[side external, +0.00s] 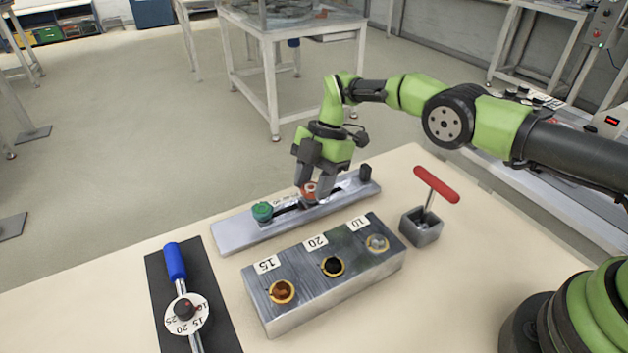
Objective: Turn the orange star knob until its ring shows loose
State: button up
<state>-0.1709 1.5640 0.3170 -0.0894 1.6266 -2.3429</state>
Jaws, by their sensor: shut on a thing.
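The orange star knob (309,191) sits on a long grey metal track plate (238,235) towards the back of the table. My gripper (312,183) points down from above and is shut on the orange knob. The fingers cover part of the knob. The ring and any marking on it are too small and too hidden to read. A green knob (262,211) stands on the same plate to the left, and a dark block (365,173) is at its right end.
In front lies a metal block (325,290) with sockets labelled 15, 20 and 10. A blue-handled tool with a dial (184,312) lies on a black mat (222,325) at left. A red T-handle tool (436,184) stands in a grey holder (420,228) at right.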

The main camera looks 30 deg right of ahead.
jog(key=shift+s+d+n, duration=0.1)
jog(key=shift+n, duration=0.2)
dwell(0.4)
jog(key=o, duration=0.9)
jog(key=shift+r, duration=0.1)
jog(key=r, duration=0.6)
jog(key=d+r, duration=0.1)
jog(key=r, duration=0.2)
jog(key=shift+w+r, duration=0.25)
jog(key=shift+r, duration=0.1)
